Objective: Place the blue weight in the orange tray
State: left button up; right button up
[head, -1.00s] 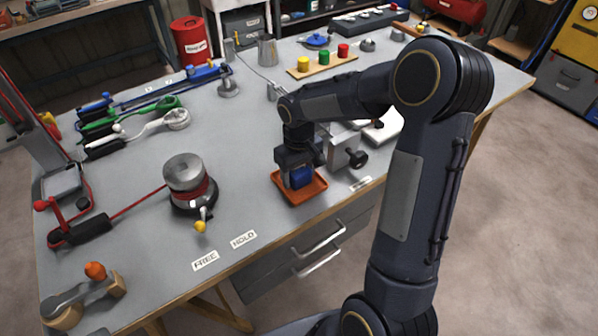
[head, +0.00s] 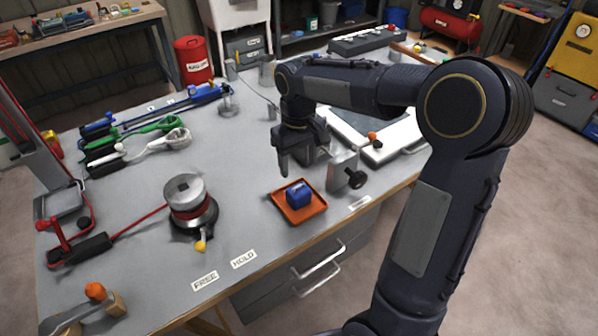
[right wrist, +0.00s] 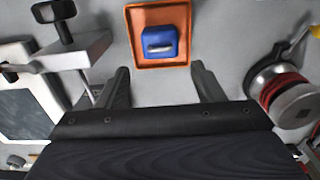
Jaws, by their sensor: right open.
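The blue weight (head: 298,193) rests inside the orange tray (head: 279,206) near the front edge of the workbench. In the right wrist view the weight (right wrist: 159,42) sits within the rim of the tray (right wrist: 184,10), with a light handle or slot on it. My right gripper (head: 298,168) is open and empty, above and behind the tray, apart from the weight. Its two fingers also show in the right wrist view (right wrist: 160,82), spread with nothing between them. My left gripper is not in view.
A metal winch-like drum (head: 187,193) with a red line stands left of the tray. A metal block with a black knob (head: 354,179) stands close on the tray's right. Labels FREE and HOLD (head: 243,259) lie at the front edge. Bare bench lies left of the tray.

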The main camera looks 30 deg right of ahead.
jog(key=s+a+m+t+y, duration=0.1)
jog(key=s+a+t+y, duration=0.1)
jog(key=s, duration=0.9)
jog(key=s+a+r+m+t+y, duration=0.1)
jog(key=s+a+t, duration=0.2)
jog(key=s, duration=0.8)
jog(key=shift+a+m+t+y, duration=0.3)
jog(key=shift+a+y, duration=0.1)
jog(key=shift+a, duration=0.75)
jog(key=shift+s+r, duration=0.1)
jog(key=shift+r, duration=0.1)
